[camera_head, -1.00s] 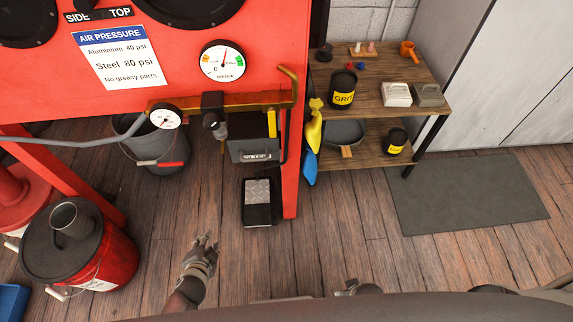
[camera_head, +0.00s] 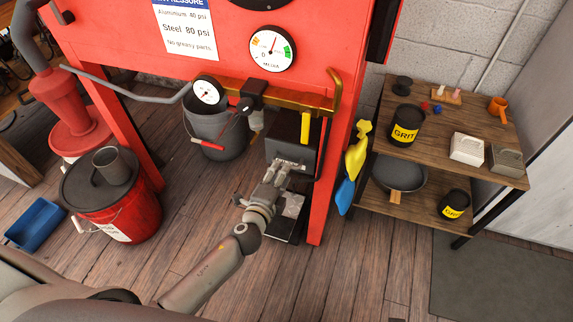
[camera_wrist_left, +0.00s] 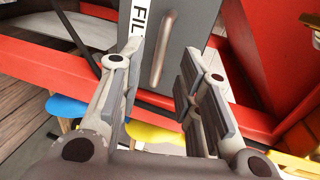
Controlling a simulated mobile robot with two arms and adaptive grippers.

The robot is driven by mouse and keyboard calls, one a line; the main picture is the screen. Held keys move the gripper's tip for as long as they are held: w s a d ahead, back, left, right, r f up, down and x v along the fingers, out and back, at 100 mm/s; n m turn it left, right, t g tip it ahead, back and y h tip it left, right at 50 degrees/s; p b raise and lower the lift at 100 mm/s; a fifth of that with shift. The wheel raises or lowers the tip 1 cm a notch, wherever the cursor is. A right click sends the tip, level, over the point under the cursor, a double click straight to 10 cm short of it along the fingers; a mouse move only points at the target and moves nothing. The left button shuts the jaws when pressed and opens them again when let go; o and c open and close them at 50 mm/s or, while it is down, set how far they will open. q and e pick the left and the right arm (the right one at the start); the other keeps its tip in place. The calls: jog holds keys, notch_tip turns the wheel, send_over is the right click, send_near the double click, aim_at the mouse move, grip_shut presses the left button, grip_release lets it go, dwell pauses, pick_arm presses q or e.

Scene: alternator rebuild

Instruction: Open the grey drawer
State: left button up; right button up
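The grey drawer (camera_head: 305,128) is a box under the red cabinet, with a pale label strip low on its front. In the left wrist view, the drawer front (camera_wrist_left: 196,22) shows a metal bar handle (camera_wrist_left: 164,48) and a white label (camera_wrist_left: 139,18) reading "FIL". My left gripper (camera_head: 276,170) is in front of the drawer's lower part in the head view. In the left wrist view, the left gripper (camera_wrist_left: 162,66) is open, with a finger on each side of the handle; I see no contact with it. My right gripper is not in view.
The red cabinet's leg (camera_head: 330,195) stands right of the drawer, with blue and yellow gloves (camera_head: 347,190) hanging beside it. A pedal (camera_head: 294,205) lies below. A grey bucket (camera_head: 215,130) and red drum (camera_head: 135,205) stand left. A wooden shelf (camera_head: 440,130) stands right.

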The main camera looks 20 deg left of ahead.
aim_at(303, 159)
pick_arm(q)
jog(key=shift+b+x, duration=0.3)
jog(key=shift+x, duration=2.25)
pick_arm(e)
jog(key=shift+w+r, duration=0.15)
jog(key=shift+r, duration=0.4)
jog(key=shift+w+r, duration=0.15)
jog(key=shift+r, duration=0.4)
pick_arm(q)
grip_shut()
